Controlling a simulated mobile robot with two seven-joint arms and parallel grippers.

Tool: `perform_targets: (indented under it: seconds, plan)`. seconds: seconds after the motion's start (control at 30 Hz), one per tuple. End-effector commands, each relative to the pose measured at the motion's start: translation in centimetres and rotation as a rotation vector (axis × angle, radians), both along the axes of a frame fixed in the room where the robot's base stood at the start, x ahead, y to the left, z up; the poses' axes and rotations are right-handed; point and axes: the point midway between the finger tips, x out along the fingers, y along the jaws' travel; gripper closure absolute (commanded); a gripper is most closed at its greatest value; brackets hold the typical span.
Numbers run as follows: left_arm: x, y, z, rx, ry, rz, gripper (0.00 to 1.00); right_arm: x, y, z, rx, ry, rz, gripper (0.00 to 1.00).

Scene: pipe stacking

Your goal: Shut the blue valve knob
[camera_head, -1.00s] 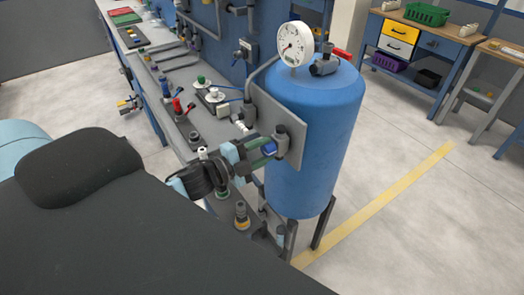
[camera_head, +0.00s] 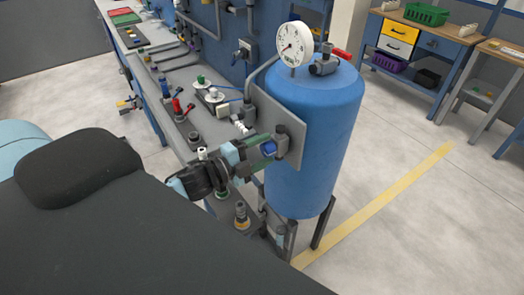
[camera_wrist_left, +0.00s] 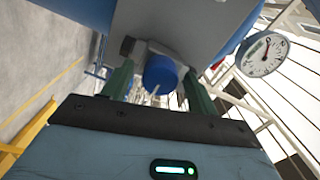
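The blue valve knob (camera_head: 269,148) sits on the front of a grey plate (camera_head: 297,135) fixed to the side of the blue tank (camera_head: 310,140). My left gripper (camera_head: 266,151) is at the knob, its green fingers on either side of it. In the left wrist view, the knob (camera_wrist_left: 160,76) lies between the two fingertips (camera_wrist_left: 159,82), with a visible gap to each finger, so the gripper looks open around it. A thin pale line marks the knob's face. My right gripper is not in view.
A white pressure gauge (camera_head: 293,44) and a red-handled fitting (camera_head: 324,66) top the tank. A bench (camera_head: 180,75) with several valves and fittings runs behind my left arm. Drawers and shelves (camera_head: 412,42) stand far right. The floor right of the tank is clear.

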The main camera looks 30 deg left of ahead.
Motion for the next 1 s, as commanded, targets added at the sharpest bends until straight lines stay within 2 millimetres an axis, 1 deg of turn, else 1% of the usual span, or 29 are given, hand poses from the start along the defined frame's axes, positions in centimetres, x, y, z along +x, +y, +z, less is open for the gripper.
perform_targets:
  seconds: [0.27, 0.37, 0.47, 0.8, 1.0]
  plan:
    - [-0.1, 0.0, 0.0, -0.002, 0.001, 0.000, 0.41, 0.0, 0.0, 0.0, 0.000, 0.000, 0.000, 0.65]
    - [-0.4, 0.2, -0.1, -0.002, 0.002, 0.001, 0.41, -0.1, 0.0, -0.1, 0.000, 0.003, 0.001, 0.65]
    - [-1.2, 0.5, -0.2, -0.002, 0.004, 0.000, 0.41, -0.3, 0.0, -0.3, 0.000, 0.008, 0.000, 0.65]
    - [-5.3, 2.1, -0.2, -0.001, 0.005, 0.000, 0.41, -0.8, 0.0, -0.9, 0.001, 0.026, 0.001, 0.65]
    - [-6.7, 2.8, -0.1, -0.001, 0.002, 0.000, 0.41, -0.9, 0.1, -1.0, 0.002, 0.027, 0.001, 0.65]
